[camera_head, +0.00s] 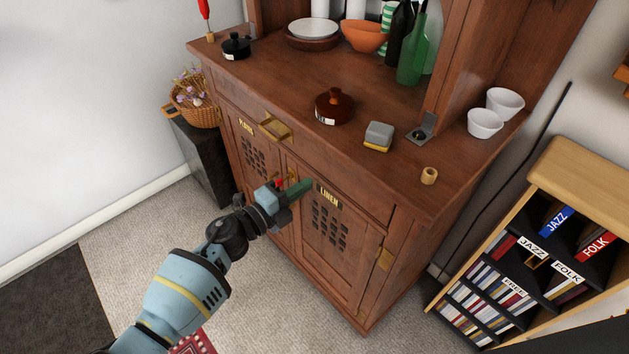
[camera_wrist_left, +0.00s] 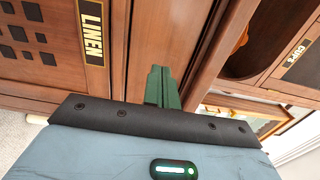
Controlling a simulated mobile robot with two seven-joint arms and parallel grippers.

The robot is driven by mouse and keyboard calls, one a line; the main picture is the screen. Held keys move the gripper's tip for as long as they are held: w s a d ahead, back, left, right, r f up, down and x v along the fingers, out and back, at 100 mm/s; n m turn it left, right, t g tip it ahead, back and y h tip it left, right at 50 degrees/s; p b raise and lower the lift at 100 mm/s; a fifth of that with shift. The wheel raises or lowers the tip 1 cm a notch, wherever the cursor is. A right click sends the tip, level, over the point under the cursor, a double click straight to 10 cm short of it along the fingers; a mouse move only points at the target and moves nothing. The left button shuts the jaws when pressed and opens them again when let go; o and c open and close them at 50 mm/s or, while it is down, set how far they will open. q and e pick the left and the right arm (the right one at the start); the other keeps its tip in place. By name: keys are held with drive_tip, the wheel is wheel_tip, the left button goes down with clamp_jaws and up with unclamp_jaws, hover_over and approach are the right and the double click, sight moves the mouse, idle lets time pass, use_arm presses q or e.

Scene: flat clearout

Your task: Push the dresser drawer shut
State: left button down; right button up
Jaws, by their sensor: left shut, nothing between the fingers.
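The wooden dresser (camera_head: 340,180) stands against the wall, with a long drawer front (camera_head: 345,180) under its top edge and a brass pull (camera_head: 275,127). The drawer front looks about level with the dresser; I cannot tell whether it stands slightly out. My left gripper (camera_head: 303,187) is shut and empty, its green fingers at the upper doors beside the LINEN label (camera_head: 329,196). In the left wrist view the closed fingers (camera_wrist_left: 161,88) point at the dresser's wooden front, right of the LINEN label (camera_wrist_left: 93,32). I cannot tell whether they touch it. My right gripper is not in view.
On the dresser top are a brown lidded pot (camera_head: 334,106), a butter-dish-like box (camera_head: 379,136), a small wooden ring (camera_head: 429,176), white cups (camera_head: 485,123) and a green bottle (camera_head: 412,60). A record shelf (camera_head: 540,250) stands at right. Carpet before the dresser is mostly clear.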

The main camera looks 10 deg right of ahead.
use_arm(q)
drive_tip(key=v, duration=0.7)
drive_tip(key=shift+a+p, duration=0.3)
drive_tip(key=shift+a, duration=0.15)
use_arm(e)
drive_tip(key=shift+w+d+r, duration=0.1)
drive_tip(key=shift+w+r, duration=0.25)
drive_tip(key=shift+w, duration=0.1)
use_arm(q)
drive_tip(key=shift+s+f, duration=0.15)
drive_tip(key=shift+s, duration=0.05)
